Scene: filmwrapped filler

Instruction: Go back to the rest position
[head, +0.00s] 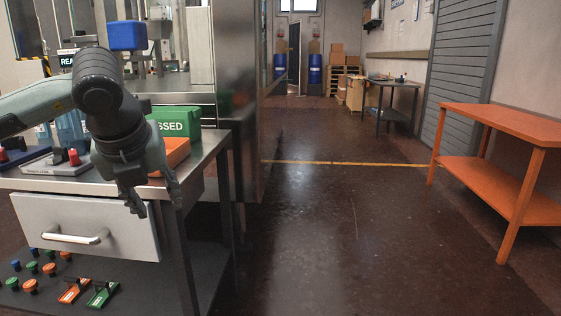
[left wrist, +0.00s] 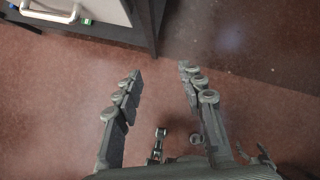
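My left gripper (head: 153,196) hangs in front of the steel table (head: 185,189) at the left, fingers pointing down beside its drawer front (head: 85,226). In the left wrist view the two fingers of my left gripper (left wrist: 158,90) stand apart with bare floor between them, so it is open and empty. The drawer handle (left wrist: 50,12) shows at the top left there. My right gripper is in neither view.
On the table stand a green bin (head: 176,122) and an orange bin (head: 176,151), partly behind my arm. Coloured caps lie on the shelf below. An orange table (head: 495,120) stands at the right. The floor (head: 330,220) between is clear.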

